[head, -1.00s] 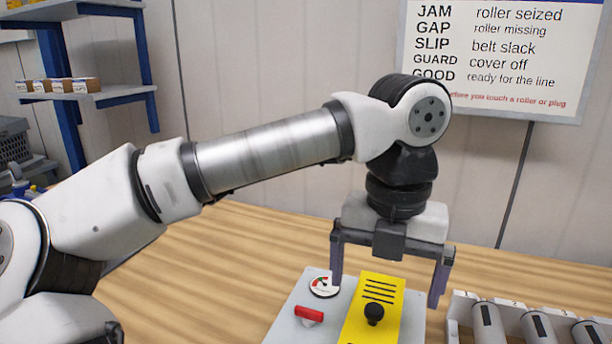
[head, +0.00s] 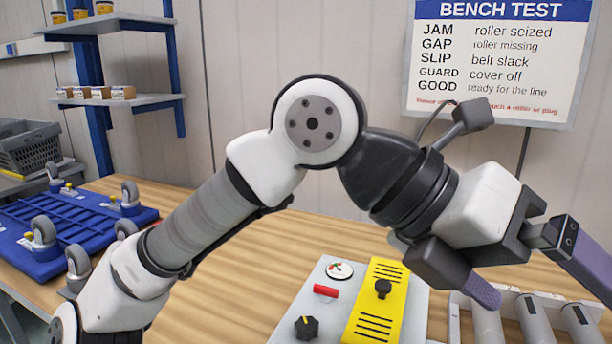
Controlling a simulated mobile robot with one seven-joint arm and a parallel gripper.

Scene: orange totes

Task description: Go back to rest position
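My arm reaches in from the lower left, with its wrist bent in the middle of the head view. My gripper (head: 540,275) points down and to the right, in the air above the bench. Its two fingers are spread wide apart, and nothing shows between them. One finger is near the rollers in the picture, the other is at the right edge and partly cut off. A grey test box (head: 310,297) with a yellow cover (head: 375,311) stands on the wooden bench (head: 235,265) below the wrist, apart from my gripper.
Several grey rollers (head: 530,320) lie in a rack at the lower right. A blue frame with casters (head: 75,225) lies on the bench at left. A grey crate (head: 30,148) and a blue shelf (head: 150,103) stand behind. A Bench Test sign (head: 500,60) hangs on the wall.

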